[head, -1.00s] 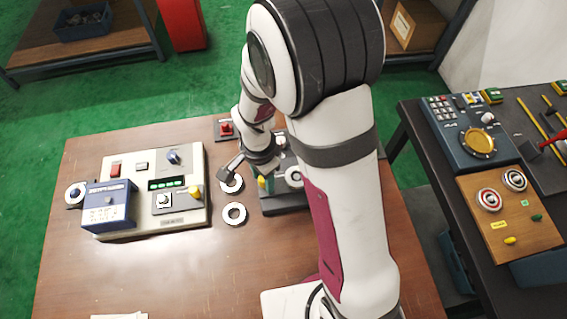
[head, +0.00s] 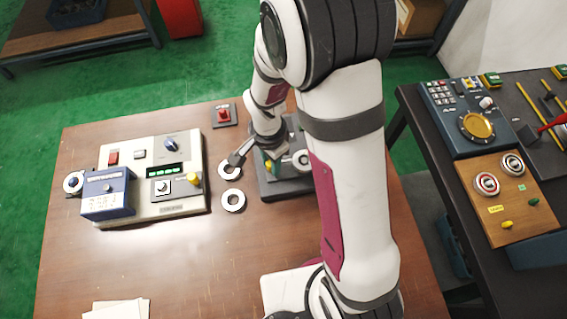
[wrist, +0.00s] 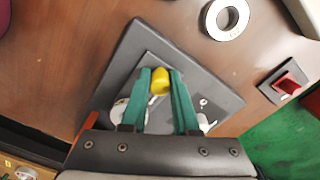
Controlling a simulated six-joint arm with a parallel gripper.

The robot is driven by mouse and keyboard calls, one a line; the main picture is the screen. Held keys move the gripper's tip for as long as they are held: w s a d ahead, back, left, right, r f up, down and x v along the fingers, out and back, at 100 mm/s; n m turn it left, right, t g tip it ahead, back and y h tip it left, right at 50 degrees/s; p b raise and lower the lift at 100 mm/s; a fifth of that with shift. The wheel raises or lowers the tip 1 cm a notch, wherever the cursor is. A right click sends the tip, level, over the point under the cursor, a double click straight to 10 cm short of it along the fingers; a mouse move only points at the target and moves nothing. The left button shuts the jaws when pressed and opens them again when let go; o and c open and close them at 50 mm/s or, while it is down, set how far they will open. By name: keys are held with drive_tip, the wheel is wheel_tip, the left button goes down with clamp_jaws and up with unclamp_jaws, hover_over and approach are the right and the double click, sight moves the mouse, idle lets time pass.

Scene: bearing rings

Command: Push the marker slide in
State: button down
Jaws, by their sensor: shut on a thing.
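The yellow marker slide (wrist: 160,81) shows between my fingertips in the wrist view, above a dark fixture plate (wrist: 222,104). My gripper (wrist: 160,76) has its green fingers shut on it from both sides. In the head view my gripper (head: 270,165) is down at the fixture (head: 285,190), and my wrist covers part of it. The slide is hard to make out there. How far in the slide sits cannot be told.
Two loose rings lie left of the fixture, the nearer one (head: 233,200) in full view. A red switch (head: 223,115) stands behind. A control panel (head: 185,210) with a blue box (head: 107,195) is at the left. The front of the table is largely clear.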

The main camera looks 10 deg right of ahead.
drive_tip(key=shift+d, duration=4.55)
drive_tip(key=shift+s+d, duration=0.1)
drive_tip(key=shift+d, duration=0.1)
drive_tip(key=c, duration=0.8)
unclamp_jaws()
drive_tip(key=shift+c, duration=0.2)
drive_tip(key=shift+r, duration=0.1)
drive_tip(key=shift+a+r, duration=0.1)
drive_tip(key=shift+r, duration=3.3)
drive_tip(key=shift+r, duration=0.1)
